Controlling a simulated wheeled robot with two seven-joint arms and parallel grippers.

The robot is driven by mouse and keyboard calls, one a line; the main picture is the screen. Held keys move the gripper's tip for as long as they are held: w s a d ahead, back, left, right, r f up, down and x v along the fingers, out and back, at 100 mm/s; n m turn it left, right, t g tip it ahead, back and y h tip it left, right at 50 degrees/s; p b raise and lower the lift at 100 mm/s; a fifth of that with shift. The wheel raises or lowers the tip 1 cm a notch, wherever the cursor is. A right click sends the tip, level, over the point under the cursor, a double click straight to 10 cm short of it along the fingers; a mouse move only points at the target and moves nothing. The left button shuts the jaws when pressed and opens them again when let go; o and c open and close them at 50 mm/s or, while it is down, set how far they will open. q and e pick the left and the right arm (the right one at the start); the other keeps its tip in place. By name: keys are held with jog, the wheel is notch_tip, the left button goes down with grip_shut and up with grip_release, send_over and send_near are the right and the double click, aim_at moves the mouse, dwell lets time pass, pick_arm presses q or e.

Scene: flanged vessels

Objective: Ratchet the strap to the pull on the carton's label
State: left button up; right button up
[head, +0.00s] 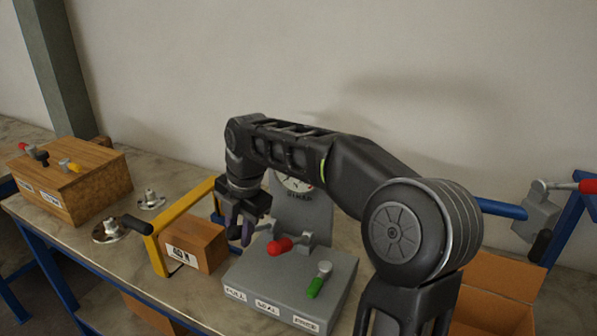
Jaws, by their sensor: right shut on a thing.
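The brown carton (197,243) stands on the bench with a white label on its front; the label seems to read 40 N. A yellow frame (180,213) stands beside and over it. The grey strap machine (290,284) is to its right, with a round dial (294,183) partly hidden by my arm. Its front labels look like PULL, SEAL and FREE. A red-knobbed lever (281,245) and a green-handled lever (318,280) show. My right gripper (240,236) is shut at the machine's left lever, whose handle is mostly hidden by the fingers. My left gripper is out of view.
A wooden box (70,184) with small red and yellow levers stands at the far left. Flanged metal fittings (108,231) sit on the bench, one with a black handle. An open cardboard box (497,290) and blue posts with a red-handled device (543,212) are at right.

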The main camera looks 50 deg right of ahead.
grip_shut()
jog(key=a+f+b, duration=0.1)
jog(key=f+b, duration=0.3)
jog(key=s+a+f+b, duration=0.1)
jog(key=f+b, duration=0.1)
jog(key=f, duration=0.1)
jog(key=shift+a+f, duration=0.1)
jog(key=shift+a, duration=0.2)
jog(key=r+p, duration=0.2)
jog(key=d+r+p, duration=0.1)
jog(key=r+p, duration=0.1)
jog(key=w+d+r+p, duration=0.1)
jog(key=r+p, duration=0.2)
jog(key=shift+r, duration=0.1)
jog(key=shift+d, duration=0.25)
